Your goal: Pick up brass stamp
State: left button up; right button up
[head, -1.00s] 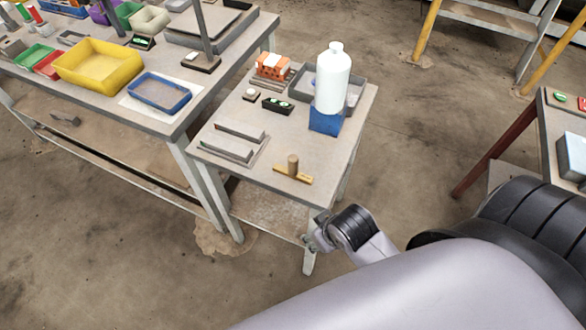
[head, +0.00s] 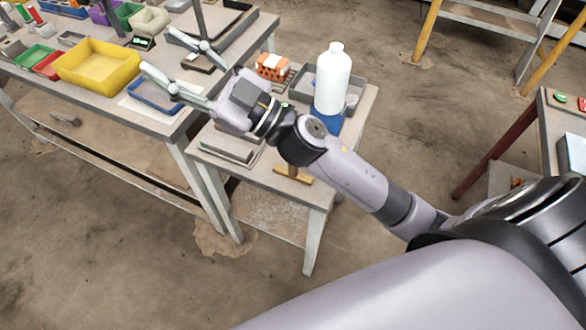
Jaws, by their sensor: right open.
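A yellow-brown, brass-coloured piece (head: 295,174) with a flat bar and an upright round handle lies near the front edge of the small table (head: 318,190). It looks like the brass stamp. My right arm passes over it in the picture and hides the top of its handle. My right gripper (head: 156,50) is open and empty, its two fingers spread over the near side of the long table, around the blue tray. It is well to the upper left of the stamp. My left gripper is not in view.
The small table holds a white bottle (head: 333,78), a blue block (head: 328,121), an orange hollow brick (head: 272,66) and a grey tray (head: 358,88). The long table holds a yellow bin (head: 97,66) and a blue tray (head: 143,94). Open floor lies right of the small table.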

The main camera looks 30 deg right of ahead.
jog(key=s+a+n+g+y, duration=0.4)
jog(key=s+a+n+g, duration=0.15)
jog(key=n+g, duration=0.45)
jog(key=m+g+h, duration=0.3)
jog(key=g+h, duration=0.4)
jog(key=h, duration=1.4)
send_over(293, 168)
jog(key=w, duration=0.1)
notch_tip(293, 168, down, 17)
jog(key=f, duration=0.7)
jog(key=f+p, duration=0.1)
jog(key=f, duration=0.3)
jog(key=shift+w+d+f, duration=0.1)
jog(key=shift+d+f, duration=0.2)
jog(key=shift+d, duration=0.1)
notch_tip(293, 168, down, 5)
jog(key=shift+r+p, duration=0.1)
jog(key=shift+p, duration=0.75)
jog(key=shift+f, duration=0.3)
jog(key=shift+c, duration=0.4)
